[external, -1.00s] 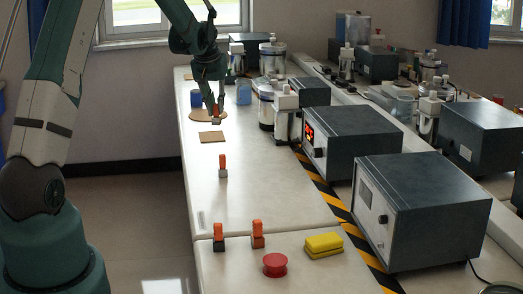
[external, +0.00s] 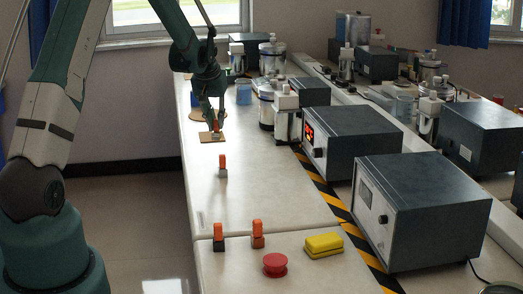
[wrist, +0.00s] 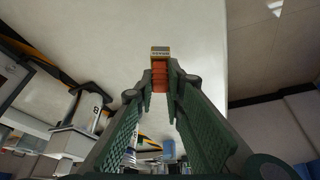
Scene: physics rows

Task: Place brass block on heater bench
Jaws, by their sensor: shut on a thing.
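My gripper (external: 216,120) is shut on the orange handle (wrist: 159,76) of a small block (wrist: 160,53). The block's tan, brass-like face shows beyond the fingertips in the wrist view. In the external view the held block is over or on the tan square pad (external: 205,139); I cannot tell whether it touches. Similar orange-topped blocks stand upright on the white bench (external: 265,190): one (external: 222,166) nearer than the pad, a dark-based one (external: 218,238) and a reddish-brown-based one (external: 257,235) at the front. Which surface is the heater bench is not clear.
A round tan mat (external: 196,114) lies behind the pad, with a blue beaker (external: 243,92) nearby. Jars and grey instrument boxes (external: 352,142) line the right side behind striped tape. A red button (external: 275,264) and yellow sponge (external: 323,244) sit at the front.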

